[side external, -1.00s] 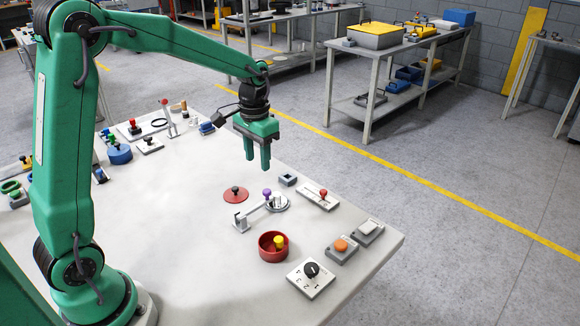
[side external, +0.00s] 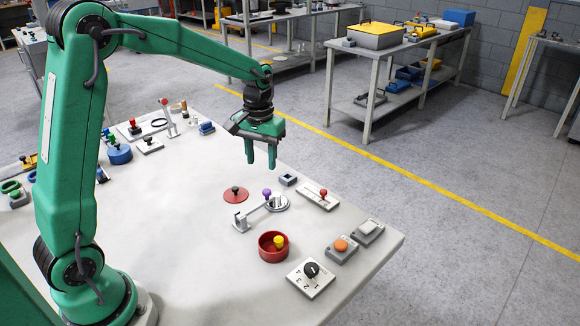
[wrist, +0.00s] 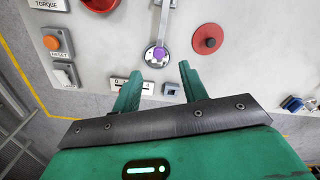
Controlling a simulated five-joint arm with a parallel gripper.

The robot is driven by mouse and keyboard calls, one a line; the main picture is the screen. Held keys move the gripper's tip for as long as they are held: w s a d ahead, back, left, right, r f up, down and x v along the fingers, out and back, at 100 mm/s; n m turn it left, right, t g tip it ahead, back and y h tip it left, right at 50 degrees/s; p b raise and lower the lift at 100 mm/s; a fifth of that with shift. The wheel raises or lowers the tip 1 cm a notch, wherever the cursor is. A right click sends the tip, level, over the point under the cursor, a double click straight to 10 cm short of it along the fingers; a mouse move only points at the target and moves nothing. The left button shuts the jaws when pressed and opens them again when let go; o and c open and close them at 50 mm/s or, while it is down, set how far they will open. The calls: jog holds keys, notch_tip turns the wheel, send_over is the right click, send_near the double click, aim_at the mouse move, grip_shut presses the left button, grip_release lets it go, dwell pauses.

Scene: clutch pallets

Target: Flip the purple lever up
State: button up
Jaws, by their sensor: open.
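The purple lever is a light metal arm with a purple knob (side external: 266,193) at its end. It lies low across the table from a small bracket (side external: 240,221) to a round grey plate (side external: 280,204). In the wrist view the purple knob (wrist: 158,54) sits over that plate, just beyond my fingertips. My green gripper (side external: 260,166) is open and empty, fingers pointing down, above the table and apart from the lever. In the wrist view my gripper (wrist: 160,72) has its fingers spread to either side of the line to the knob.
Close by are a red disc with a black knob (side external: 235,195), a small square block (side external: 288,179), a red-knobbed slider (side external: 318,197) and a red bowl (side external: 266,255). An orange button (side external: 341,245), a white switch (side external: 368,228) and a dial (side external: 311,270) stand nearer the right edge.

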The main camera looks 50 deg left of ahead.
aim_at(267, 191)
jog(key=f+n, duration=0.1)
jog(key=n, duration=0.1)
jog(key=w+f+n, duration=0.1)
jog(key=n, duration=0.1)
jog(key=shift+w+n, duration=0.1)
jog(key=shift+n, duration=0.2)
jog(key=shift+f, duration=3.9)
grip_shut()
